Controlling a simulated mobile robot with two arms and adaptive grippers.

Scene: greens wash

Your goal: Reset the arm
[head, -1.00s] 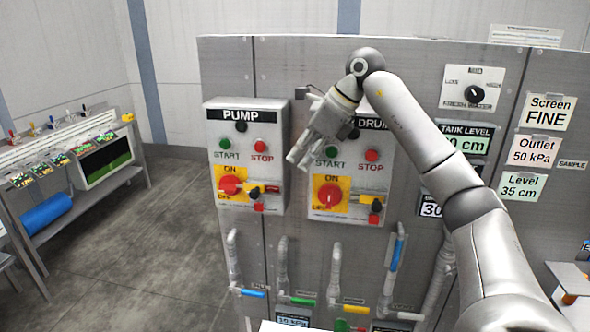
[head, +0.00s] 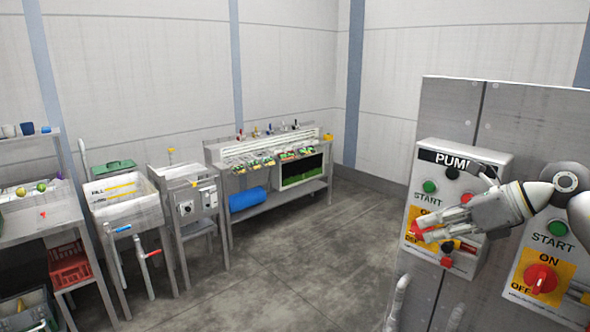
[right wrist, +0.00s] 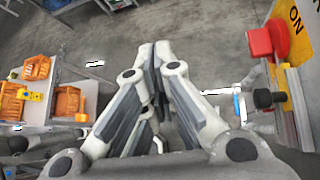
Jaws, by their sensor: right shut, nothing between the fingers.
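My right gripper (head: 432,229) comes in from the right in the head view, in front of the lower part of the PUMP box (head: 463,155). Its fingers hide part of that box's red switch. In the right wrist view my right gripper (right wrist: 155,52) is shut and empty, its fingertips together over the grey floor. The red knob (right wrist: 268,40) and a black knob (right wrist: 264,98) stand to the right of the fingers, apart from them. My left gripper is not in view.
The grey panel (head: 445,110) also carries a second box with a red switch (head: 541,278). Pipes rise below the boxes. A sink (head: 125,195), a small control stand (head: 187,180) and a bench with a blue roll (head: 248,198) stand left. The floor (head: 300,250) between is clear.

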